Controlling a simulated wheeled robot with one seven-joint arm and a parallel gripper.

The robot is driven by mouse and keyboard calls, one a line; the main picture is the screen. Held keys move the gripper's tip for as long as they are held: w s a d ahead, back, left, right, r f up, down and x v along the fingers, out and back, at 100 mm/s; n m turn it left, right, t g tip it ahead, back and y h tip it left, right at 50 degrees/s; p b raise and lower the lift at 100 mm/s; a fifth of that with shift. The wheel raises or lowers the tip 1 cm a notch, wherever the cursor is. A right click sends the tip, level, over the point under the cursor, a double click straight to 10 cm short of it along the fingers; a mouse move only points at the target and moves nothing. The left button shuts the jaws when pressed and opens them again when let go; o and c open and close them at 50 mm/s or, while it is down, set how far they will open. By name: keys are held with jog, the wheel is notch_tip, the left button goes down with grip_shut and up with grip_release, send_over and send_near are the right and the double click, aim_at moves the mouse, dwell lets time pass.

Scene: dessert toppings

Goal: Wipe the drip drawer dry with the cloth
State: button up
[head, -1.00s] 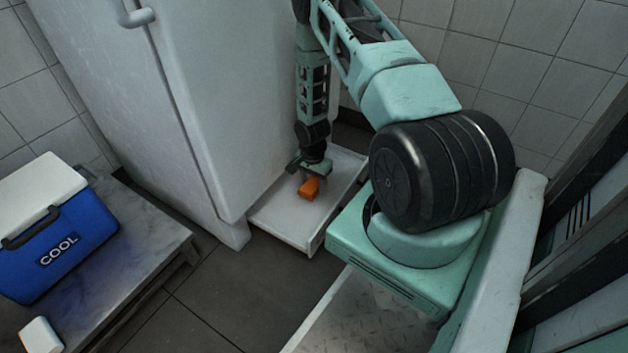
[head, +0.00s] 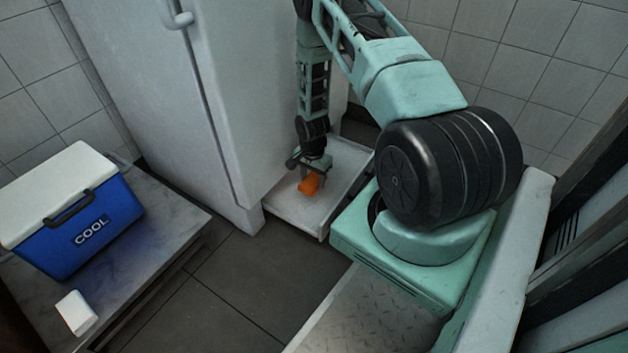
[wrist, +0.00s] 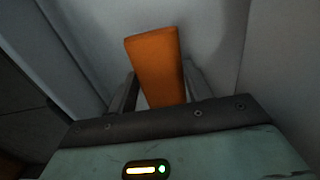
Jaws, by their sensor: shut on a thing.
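The drip drawer (head: 335,200) is a shallow white tray pulled out at the foot of the fridge. My gripper (head: 310,178) is down inside it, pointing downward, and is shut on the orange cloth (head: 309,185). In the wrist view the cloth (wrist: 157,62) looks like a folded block standing out between the two fingers, with the pale drawer floor (wrist: 215,40) around it. Whether the cloth touches the floor is hard to tell. No water can be made out in the drawer.
The white fridge (head: 235,90) stands right behind and left of the drawer. A blue cool box (head: 75,225) and a small white block (head: 76,312) sit on a low bench (head: 165,225) at left. Dark floor (head: 250,290) is clear between the bench and my base.

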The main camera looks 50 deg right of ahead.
jog(key=shift+r+p, duration=2)
jog(key=shift+r, duration=0.6)
